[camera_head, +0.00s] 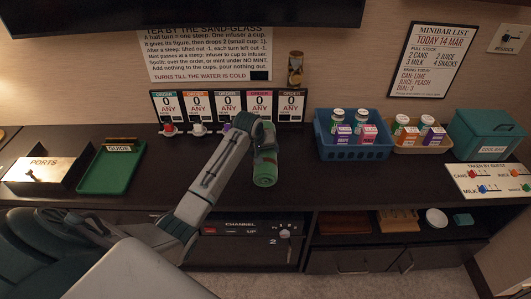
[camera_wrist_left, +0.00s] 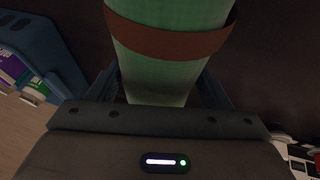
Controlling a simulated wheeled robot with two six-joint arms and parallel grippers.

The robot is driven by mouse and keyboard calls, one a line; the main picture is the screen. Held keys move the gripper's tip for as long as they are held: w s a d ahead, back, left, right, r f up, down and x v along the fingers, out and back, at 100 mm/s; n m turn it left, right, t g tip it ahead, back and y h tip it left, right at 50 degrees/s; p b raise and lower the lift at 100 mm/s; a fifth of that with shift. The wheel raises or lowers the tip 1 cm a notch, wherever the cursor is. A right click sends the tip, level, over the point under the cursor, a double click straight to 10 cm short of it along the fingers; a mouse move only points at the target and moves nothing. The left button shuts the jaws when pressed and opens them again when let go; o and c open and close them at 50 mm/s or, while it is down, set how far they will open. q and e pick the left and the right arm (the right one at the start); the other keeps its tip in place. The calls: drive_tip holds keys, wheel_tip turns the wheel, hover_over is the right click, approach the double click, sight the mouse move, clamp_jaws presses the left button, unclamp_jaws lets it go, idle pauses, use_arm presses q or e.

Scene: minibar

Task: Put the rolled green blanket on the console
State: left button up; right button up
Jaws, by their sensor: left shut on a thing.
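The rolled green blanket (camera_head: 265,168) is held by my left gripper (camera_head: 262,140) over the dark console (camera_head: 420,172), near its middle. In the left wrist view the green roll (camera_wrist_left: 160,65) with a brown strap (camera_wrist_left: 170,38) runs up between the fingers. The roll appears upright or slightly tilted in the head view. Whether its lower end touches the console top is hard to tell. The left forearm covers part of the console and some of the small cups behind. My right gripper is not in view.
A blue crate (camera_head: 350,151) of cans and boxes stands right of the blanket, with a tan tray (camera_head: 422,149) and teal cool box (camera_head: 486,134) beyond. Order cards (camera_head: 228,104) and small cups (camera_head: 198,129) stand behind. A green tray (camera_head: 108,172) lies left. Console space near the front edge is clear.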

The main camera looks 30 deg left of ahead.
use_arm(q)
drive_tip(key=shift+w, duration=0.9)
drive_tip(key=shift+f+p, duration=0.6)
drive_tip(key=shift+f, duration=1.25)
drive_tip(key=o, duration=1.2)
drive_tip(key=shift+c, duration=0.2)
drive_tip(key=b+v, duration=0.1)
drive_tip(key=v, duration=1.1)
drive_tip(key=shift+s, duration=0.1)
